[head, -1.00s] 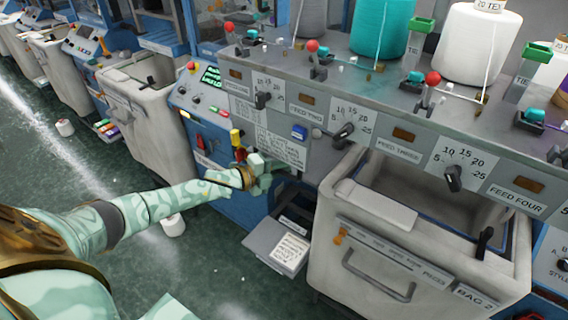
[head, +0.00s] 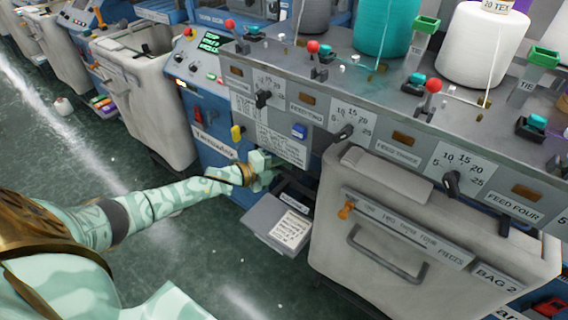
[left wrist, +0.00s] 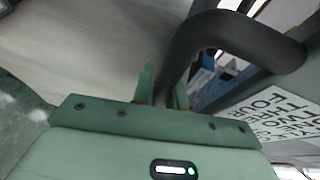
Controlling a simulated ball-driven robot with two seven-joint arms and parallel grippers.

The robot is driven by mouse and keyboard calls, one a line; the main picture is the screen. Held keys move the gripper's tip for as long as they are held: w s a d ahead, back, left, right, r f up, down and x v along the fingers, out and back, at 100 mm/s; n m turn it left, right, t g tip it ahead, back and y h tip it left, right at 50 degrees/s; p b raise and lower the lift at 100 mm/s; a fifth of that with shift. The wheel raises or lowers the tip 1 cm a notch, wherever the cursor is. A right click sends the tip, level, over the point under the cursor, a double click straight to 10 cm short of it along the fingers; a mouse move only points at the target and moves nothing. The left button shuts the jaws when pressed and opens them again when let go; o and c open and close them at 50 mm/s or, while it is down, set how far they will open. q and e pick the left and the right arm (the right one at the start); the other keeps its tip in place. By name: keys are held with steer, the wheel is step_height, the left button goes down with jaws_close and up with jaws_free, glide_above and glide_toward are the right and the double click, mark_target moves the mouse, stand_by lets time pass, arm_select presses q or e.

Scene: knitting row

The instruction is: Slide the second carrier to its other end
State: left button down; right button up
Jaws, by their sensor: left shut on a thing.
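In the head view my left gripper (head: 267,170) is at the machine's front, below the lettered plate (head: 281,146) and left of the BAG 2 bin (head: 345,228). The left wrist view shows its fingers (left wrist: 164,90) shut on the end of a thick, dark, bent bar (left wrist: 215,32). In the head view the held part is small and mostly hidden by the gripper. I cannot tell which part is the second carrier. My right gripper is not in view.
The BAG 2 bin has its own handle (head: 385,262). A low tray with a card (head: 288,229) juts out below my left gripper. Yarn cones, such as a teal one (head: 381,28), stand on the machine. Another bin (head: 150,95) is behind left. Green floor is open at left.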

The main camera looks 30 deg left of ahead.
arm_select(q)
steer(key=shift+s+f, duration=0.25)
steer(key=shift+f, duration=0.3)
steer(key=c, duration=1.4)
jaws_free()
steer(key=shift+w+r, duration=0.1)
steer(key=shift+w, duration=0.05)
steer(key=shift+r, duration=0.1)
steer(key=p+v, duration=0.3)
steer(key=v, duration=1.3)
steer(key=shift+a, duration=0.2)
